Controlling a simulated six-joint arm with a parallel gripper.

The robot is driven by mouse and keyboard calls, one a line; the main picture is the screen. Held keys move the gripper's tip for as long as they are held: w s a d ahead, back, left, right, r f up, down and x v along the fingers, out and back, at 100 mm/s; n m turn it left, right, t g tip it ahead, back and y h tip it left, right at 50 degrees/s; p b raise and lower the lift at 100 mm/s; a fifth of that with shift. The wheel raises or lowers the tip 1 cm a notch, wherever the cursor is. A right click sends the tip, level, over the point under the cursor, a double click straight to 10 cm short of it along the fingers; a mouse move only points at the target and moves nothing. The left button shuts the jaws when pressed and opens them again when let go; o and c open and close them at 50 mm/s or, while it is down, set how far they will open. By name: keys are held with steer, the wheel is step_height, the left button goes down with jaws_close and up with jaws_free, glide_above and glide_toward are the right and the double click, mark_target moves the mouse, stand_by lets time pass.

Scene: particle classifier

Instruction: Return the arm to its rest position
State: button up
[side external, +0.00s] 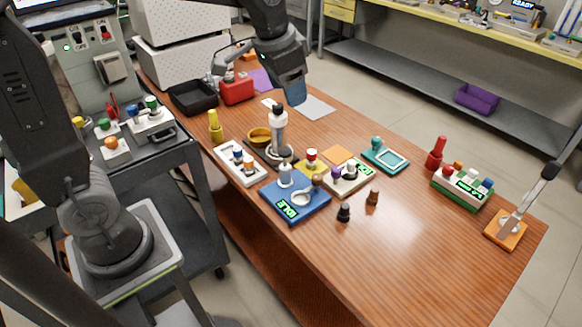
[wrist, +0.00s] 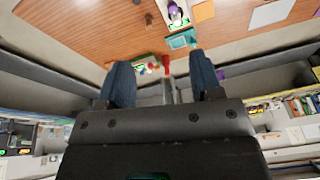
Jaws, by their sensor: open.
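My gripper (side external: 291,88) hangs above the back part of the wooden table (side external: 420,235) in the side external view, clear of the objects below it. In the wrist view my gripper (wrist: 163,80) shows two blue-grey fingers spread apart with nothing between them. The blue device with an "IDLE" display (side external: 295,200) sits near the middle of the table. A white and black upright instrument (side external: 279,130) stands just behind it. Two small bottles, one black (side external: 344,212) and one brown (side external: 373,197), stand on the bare wood to the right.
A red box (side external: 237,90) and a black tray (side external: 193,98) stand at the back left. A green-based button box (side external: 461,187) and an orange-based lever (side external: 507,229) stand at the right. A control cart (side external: 150,160) stands left of the table. The front right tabletop is clear.

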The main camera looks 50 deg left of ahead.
steer(key=s+f+n+t, duration=0.1)
steer(key=s+n+t, duration=0.1)
steer(key=s, duration=1.5)
steer(key=shift+s+d+f+t, duration=0.15)
steer(key=shift+f+t, duration=0.15)
